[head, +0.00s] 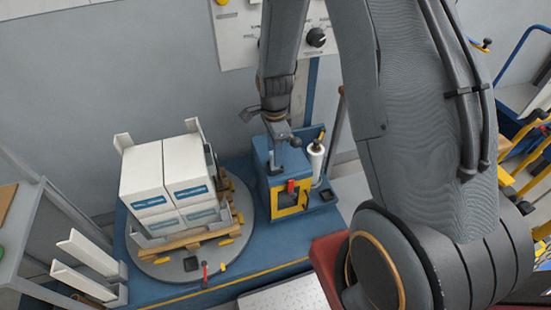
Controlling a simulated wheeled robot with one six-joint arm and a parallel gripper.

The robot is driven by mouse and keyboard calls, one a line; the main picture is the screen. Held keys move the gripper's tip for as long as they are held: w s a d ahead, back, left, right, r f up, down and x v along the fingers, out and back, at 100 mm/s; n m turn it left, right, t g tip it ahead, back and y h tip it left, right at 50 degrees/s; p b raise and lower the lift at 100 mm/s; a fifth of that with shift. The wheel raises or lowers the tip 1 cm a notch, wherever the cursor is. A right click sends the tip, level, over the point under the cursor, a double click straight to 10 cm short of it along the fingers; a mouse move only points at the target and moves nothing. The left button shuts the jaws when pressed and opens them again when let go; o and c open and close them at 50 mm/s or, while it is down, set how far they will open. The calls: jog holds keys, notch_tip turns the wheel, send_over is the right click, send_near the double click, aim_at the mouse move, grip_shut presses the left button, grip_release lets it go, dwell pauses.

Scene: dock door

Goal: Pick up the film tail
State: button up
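A white roll of stretch film (316,158) stands upright at the right side of a blue and yellow machine housing (262,185). I cannot make out a loose film tail on it; if there is one, it is too small or hidden. My gripper (284,138) points down at the top of the blue housing, a little left of the roll. Its fingers are small and dark here, so I cannot tell if they are open or shut, or if they touch anything.
White boxes (150,182) sit on a wooden pallet (190,241) on a round grey turntable (165,268), left of the housing. A control panel (236,38) hangs on the wall behind. My arm blocks much of the right side.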

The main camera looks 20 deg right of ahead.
jog(key=shift+f, duration=1.1)
grip_shut()
jog(key=shift+r, duration=0.15)
jog(key=shift+r+b, duration=0.35)
jog(key=shift+r, duration=0.45)
jog(key=shift+r+b, duration=0.35)
jog(key=shift+r, duration=0.55)
jog(key=s+p, duration=0.3)
jog(key=s, duration=1.5)
